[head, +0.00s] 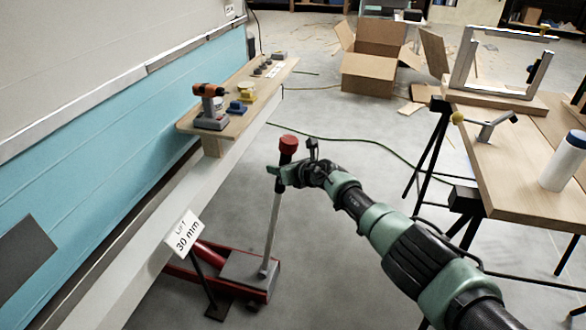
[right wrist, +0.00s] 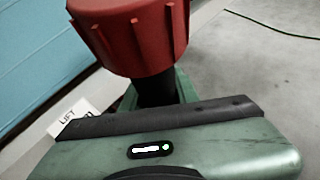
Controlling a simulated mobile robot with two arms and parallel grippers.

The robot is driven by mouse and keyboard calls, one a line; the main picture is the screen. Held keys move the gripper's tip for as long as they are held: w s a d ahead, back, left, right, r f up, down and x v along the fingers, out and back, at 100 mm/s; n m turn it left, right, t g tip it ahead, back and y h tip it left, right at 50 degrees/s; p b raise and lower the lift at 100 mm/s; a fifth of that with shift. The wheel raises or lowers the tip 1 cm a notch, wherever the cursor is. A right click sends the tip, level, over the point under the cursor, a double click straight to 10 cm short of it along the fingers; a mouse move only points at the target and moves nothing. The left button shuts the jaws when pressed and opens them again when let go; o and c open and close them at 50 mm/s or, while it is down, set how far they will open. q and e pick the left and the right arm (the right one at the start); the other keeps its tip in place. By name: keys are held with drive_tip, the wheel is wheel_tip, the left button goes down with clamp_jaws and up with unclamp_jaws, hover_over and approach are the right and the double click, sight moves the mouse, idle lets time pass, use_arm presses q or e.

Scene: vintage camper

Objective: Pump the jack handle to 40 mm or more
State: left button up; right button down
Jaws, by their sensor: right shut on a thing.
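The red floor jack (head: 240,274) stands on the floor under the camper's edge, with its grey handle (head: 271,228) standing nearly upright. The handle has a red knob (head: 288,144) at the top, which also shows large in the right wrist view (right wrist: 130,35). My right gripper (head: 278,172) is shut on the handle just below the knob. A white sign (head: 184,237) on the camper's lower rail reads "LIFT 30 mm". The jaws' tips are mostly hidden in the right wrist view. My left gripper is not in view.
A wooden shelf (head: 262,88) on the camper's side holds a drill (head: 211,107) and small parts. A workbench (head: 515,190) with a white bottle (head: 562,162) stands at right. An open cardboard box (head: 374,62) lies behind. A green cable crosses the floor. Bare floor surrounds the jack's right side.

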drive_tip(key=shift+s+a, duration=0.15)
drive_tip(key=shift+a, duration=0.3)
drive_tip(key=c, duration=1.2)
unclamp_jaws()
drive_tip(key=shift+a+r, duration=0.1)
drive_tip(key=shift+o, duration=0.7)
drive_tip(key=shift+w+a, duration=0.2)
drive_tip(key=shift+a, duration=0.1)
drive_tip(key=shift+d, duration=0.1)
drive_tip(key=shift+d, duration=0.35)
